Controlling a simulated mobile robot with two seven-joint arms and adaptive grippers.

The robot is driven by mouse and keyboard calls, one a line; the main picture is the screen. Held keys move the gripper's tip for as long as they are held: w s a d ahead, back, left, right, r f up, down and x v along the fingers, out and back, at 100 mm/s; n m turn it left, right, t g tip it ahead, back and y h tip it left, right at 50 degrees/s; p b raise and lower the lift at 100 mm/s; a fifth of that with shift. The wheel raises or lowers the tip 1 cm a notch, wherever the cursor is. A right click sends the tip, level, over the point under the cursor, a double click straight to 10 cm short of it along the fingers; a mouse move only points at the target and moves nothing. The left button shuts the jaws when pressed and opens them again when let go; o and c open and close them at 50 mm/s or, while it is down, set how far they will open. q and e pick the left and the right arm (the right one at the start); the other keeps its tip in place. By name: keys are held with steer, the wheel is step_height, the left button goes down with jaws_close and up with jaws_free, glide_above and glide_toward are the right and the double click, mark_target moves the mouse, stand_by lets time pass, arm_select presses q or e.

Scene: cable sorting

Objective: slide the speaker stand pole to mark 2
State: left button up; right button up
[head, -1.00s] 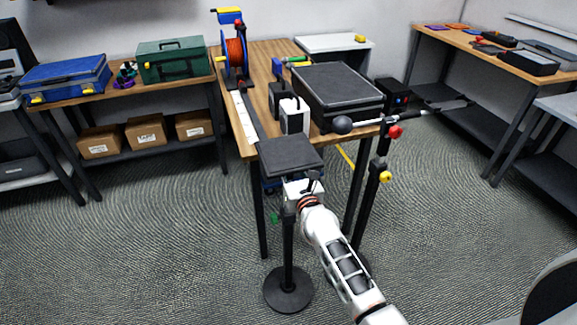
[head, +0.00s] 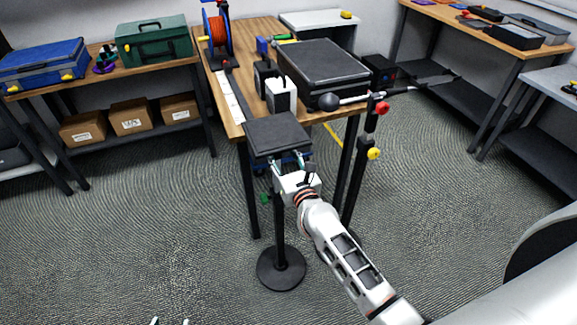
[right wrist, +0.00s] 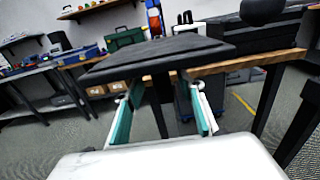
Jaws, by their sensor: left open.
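The speaker stand has a square black top plate (head: 277,136), a dark upright pole (head: 280,228) and a round black base (head: 281,268) on the floor. A small green knob (head: 265,198) is beside the pole. My right gripper (head: 288,163) is just below the plate, fingers apart. In the right wrist view, its teal-padded fingers (right wrist: 162,115) stand open on either side of the dark pole (right wrist: 160,100), under the plate (right wrist: 160,55). Contact with the pole cannot be told. Only the separated fingertips of my left gripper (head: 170,321) show at the bottom edge. No numbered mark is legible.
A wooden table (head: 235,120) with a black case (head: 322,70) and cable reel (head: 217,35) stands behind the plate. A second stand with red (head: 382,108) and yellow knobs is at the right, its boom ending in a black ball (head: 328,102). Floor at left is clear.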

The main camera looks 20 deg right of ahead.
steer(key=s, duration=0.6)
steer(key=shift+s, duration=0.35)
steer(key=shift+d+r, duration=0.1)
steer(key=s+a+f+n+g+y, duration=0.15)
steer(key=s+f+n, duration=0.35)
steer(key=n, duration=0.6)
steer(key=s+a+f+n+g+y, duration=0.1)
steer(key=s+a+f+n+y, duration=0.2)
steer(key=s+n, duration=0.7)
steer(key=s+d+f+n+g+h, duration=0.1)
steer(key=s+d+f+n+g, duration=0.1)
steer(key=s+f+n, duration=0.3)
steer(key=s+d+f+n+g+h, duration=0.1)
steer(key=s+f+n, duration=0.4)
steer(key=n, duration=0.9)
steer(key=shift+s+d+f+g, duration=0.2)
steer(key=shift+d+f+g, duration=0.25)
steer(key=shift+d+g, duration=0.35)
steer(key=shift+a, duration=0.1)
